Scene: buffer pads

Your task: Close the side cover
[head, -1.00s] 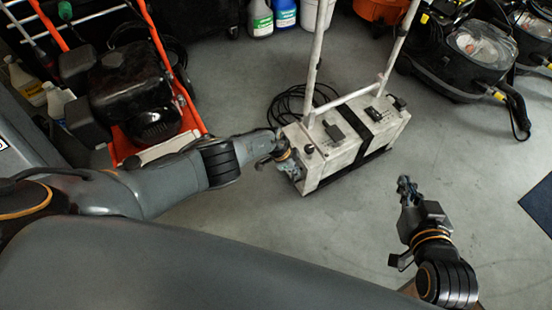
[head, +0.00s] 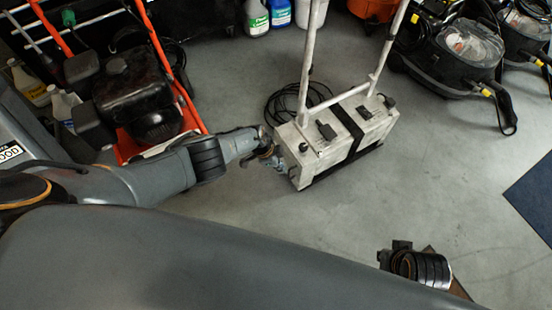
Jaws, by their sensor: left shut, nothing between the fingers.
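The machine (head: 338,138) is a worn white box with a black band across it and a tall white handle frame. It stands on the floor right of centre. The side cover cannot be made out clearly at its left end. My left gripper (head: 280,163) is at that left end, shut and empty, close against the end face. Whether it touches cannot be told. My right arm shows only as a dark wrist part at the lower right; its fingers are hidden.
A black cable (head: 283,103) lies coiled behind the machine. An orange-framed engine unit (head: 137,95) stands at the left. Black vacuum cleaners (head: 462,55) stand at the upper right. Bottles (head: 257,18) line the back.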

